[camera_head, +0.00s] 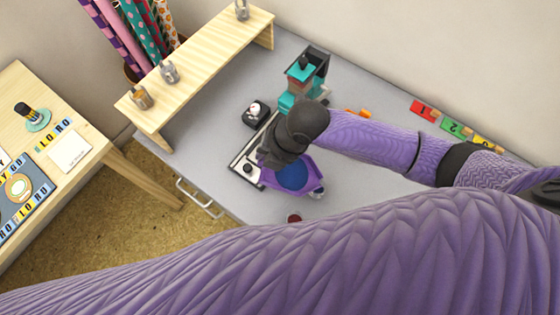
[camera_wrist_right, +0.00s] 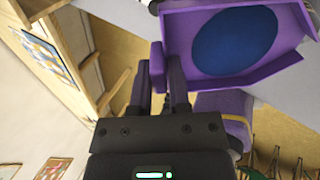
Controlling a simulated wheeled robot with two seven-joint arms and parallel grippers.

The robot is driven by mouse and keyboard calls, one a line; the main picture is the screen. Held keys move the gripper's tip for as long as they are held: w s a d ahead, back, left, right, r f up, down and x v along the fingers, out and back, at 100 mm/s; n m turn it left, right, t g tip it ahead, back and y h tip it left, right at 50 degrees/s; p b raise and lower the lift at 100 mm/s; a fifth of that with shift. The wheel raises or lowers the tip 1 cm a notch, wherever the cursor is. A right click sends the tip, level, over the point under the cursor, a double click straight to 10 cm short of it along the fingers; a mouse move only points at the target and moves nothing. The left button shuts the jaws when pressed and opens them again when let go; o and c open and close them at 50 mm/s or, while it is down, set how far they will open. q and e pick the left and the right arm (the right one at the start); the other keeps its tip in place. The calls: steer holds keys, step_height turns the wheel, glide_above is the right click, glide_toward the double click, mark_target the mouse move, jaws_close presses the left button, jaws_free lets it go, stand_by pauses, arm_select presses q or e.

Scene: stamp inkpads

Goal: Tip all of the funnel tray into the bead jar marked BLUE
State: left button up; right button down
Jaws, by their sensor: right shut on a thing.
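The funnel tray (camera_head: 270,181) is purple with raised walls and a round patch of blue (camera_head: 292,176) inside. My right gripper (camera_head: 274,158) is shut on the tray's small handle and holds it over the grey table. In the right wrist view, the fingers (camera_wrist_right: 173,88) close on a purple tab at the side of the tray (camera_wrist_right: 178,40), and the blue patch (camera_wrist_right: 235,40) stays inside the walls. A whitish jar-like thing (camera_head: 319,190) shows partly beside the tray's right edge. I cannot read a BLUE mark on any jar. My left gripper is out of view.
A teal machine (camera_head: 303,82), a black box (camera_head: 256,113) and a dark red disc (camera_head: 294,218) are near the tray. Numbered cards (camera_head: 424,110) lie at right.

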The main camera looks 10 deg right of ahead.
steer(key=shift+s+d+r, duration=0.1)
steer(key=shift+d+r, duration=0.1)
steer(key=shift+d, duration=0.05)
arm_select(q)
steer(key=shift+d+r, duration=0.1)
arm_select(e)
steer(key=shift+r+y, duration=0.1)
steer(key=shift+y, duration=0.3)
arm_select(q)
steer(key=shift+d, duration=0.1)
arm_select(e)
steer(key=shift+s+d+r+t+y+p, duration=0.25)
steer(key=shift+d+r+t+y+p, duration=0.05)
steer(key=shift+d+r, duration=0.1)
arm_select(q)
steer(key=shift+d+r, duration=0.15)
arm_select(e)
steer(key=shift+s+d+r+y, duration=0.2)
steer(key=shift+d+r+y, duration=0.05)
steer(key=shift+d+y, duration=0.1)
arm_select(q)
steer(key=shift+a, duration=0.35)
